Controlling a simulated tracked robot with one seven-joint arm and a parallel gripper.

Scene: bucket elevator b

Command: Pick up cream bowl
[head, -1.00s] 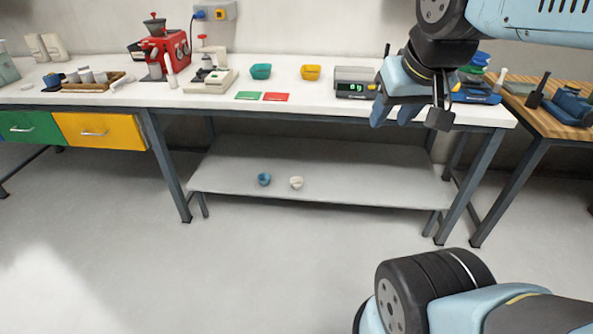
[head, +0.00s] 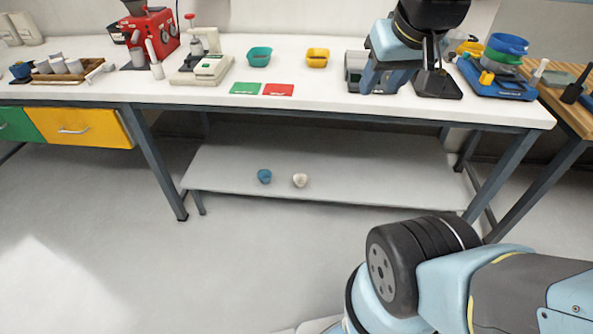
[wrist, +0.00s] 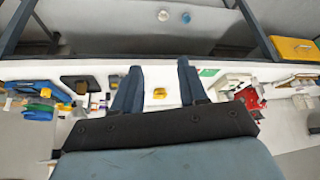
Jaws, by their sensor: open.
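The cream bowl (head: 300,180) is small and sits upright on the grey lower shelf (head: 235,180) under the bench. A blue bowl (head: 264,176) stands just to its left, a small gap apart. In the wrist view the cream bowl (wrist: 164,15) shows near the top, with the blue bowl to its right. My gripper (head: 400,85) is above the right part of the bench top, beside the scale, well above and right of the cream bowl. Its two dark fingers (wrist: 157,85) are apart in the wrist view, with nothing held between them.
The white bench top (head: 310,105) overhangs the shelf. Bench legs flank the shelf; the floor in front is clear.

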